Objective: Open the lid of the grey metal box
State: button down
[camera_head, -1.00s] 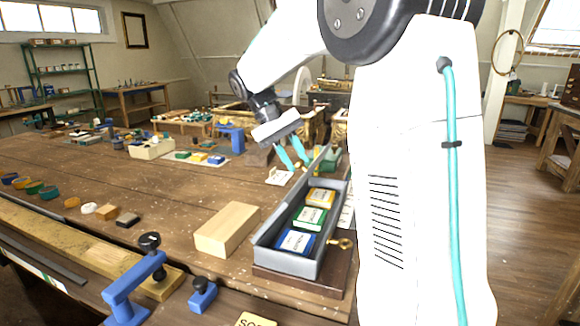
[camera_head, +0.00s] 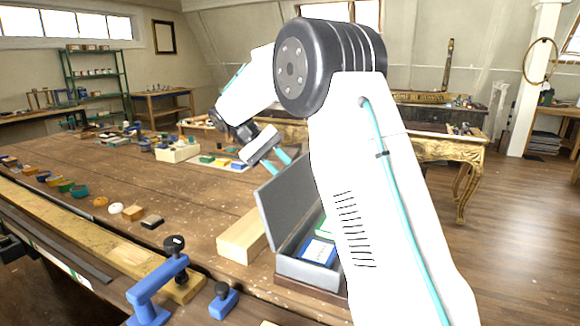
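The grey metal box (camera_head: 308,273) sits on a dark wooden base on the bench. Its lid (camera_head: 288,200) stands raised along the box's left side, its broad face showing. Inside are a blue-and-white packet (camera_head: 319,252) and part of a green one; my arm hides the right side of the box. My gripper (camera_head: 275,169), with teal fingers, is above and behind the lid, on its far left side. The fingers are apart with nothing seen between them. The lid's upper edge hides part of one finger region, and I cannot tell whether they touch.
A pale wood block (camera_head: 241,237) lies just left of the box. A blue clamp (camera_head: 158,290) and a small blue piece (camera_head: 223,301) stand at the front edge. A bin (camera_head: 178,153) and small boxes stand farther back. The middle of the bench is clear.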

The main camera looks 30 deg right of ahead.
jog(key=shift+a+f+g, duration=0.3)
jog(key=shift+f+g, duration=0.1)
jog(key=shift+f, duration=0.2)
jog(key=c, duration=1.1)
grip_release()
jog(key=shift+a, duration=0.15)
jog(key=shift+c, duration=0.2)
jog(key=shift+d+r, duration=0.15)
jog(key=shift+d, duration=0.15)
